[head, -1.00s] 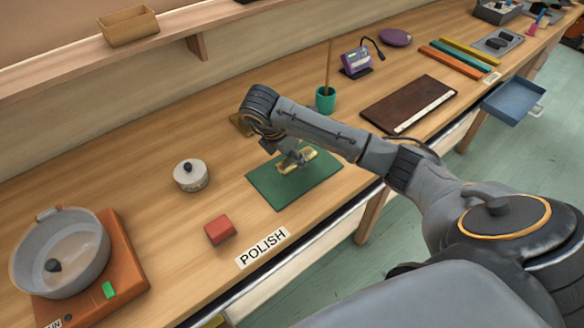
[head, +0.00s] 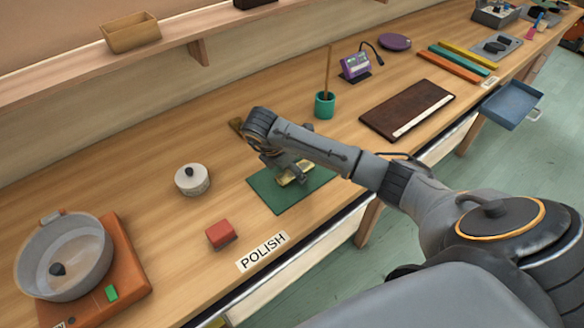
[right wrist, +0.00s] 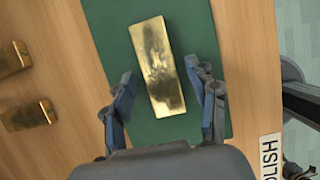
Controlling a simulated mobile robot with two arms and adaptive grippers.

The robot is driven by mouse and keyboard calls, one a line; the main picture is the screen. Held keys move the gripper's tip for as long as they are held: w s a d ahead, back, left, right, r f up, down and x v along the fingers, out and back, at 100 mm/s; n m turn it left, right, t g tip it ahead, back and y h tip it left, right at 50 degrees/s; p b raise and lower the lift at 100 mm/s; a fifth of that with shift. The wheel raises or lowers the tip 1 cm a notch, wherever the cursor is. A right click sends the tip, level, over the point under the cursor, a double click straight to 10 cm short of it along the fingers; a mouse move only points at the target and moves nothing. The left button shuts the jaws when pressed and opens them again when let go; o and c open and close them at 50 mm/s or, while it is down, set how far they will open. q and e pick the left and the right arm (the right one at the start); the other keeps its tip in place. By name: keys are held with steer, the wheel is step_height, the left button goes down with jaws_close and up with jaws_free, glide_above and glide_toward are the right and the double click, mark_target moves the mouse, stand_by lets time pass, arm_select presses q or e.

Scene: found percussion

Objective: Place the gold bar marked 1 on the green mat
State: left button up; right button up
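A gold bar (right wrist: 158,66) with dark smudges lies on the green mat (right wrist: 120,35). No number can be read on it. My right gripper (right wrist: 166,74) is open, with one finger on each side of the bar and a gap showing between bar and fingers. In the head view, the right gripper (head: 290,168) is low over the mat (head: 268,193), and the bar (head: 293,177) shows partly beneath it. My left gripper is not in view.
Two more gold bars (right wrist: 30,115) (right wrist: 12,58) lie on the wooden table beside the mat. A red block (head: 221,233), a white lidded pot (head: 192,180) and a POLISH label (head: 263,252) are near the mat. A teal cup (head: 325,104) stands behind it.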

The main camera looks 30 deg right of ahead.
mark_target(287, 176)
steer(key=shift+r, duration=0.2)
steer(key=shift+w+a+r, duration=0.1)
steer(key=shift+a+r, duration=0.1)
steer(key=shift+r, duration=0.15)
steer(key=b+v, duration=0.1)
steer(key=v, duration=0.2)
steer(key=shift+r, duration=0.25)
steer(key=p+v, duration=0.3)
steer(key=v, duration=0.4)
steer(key=shift+r, duration=0.3)
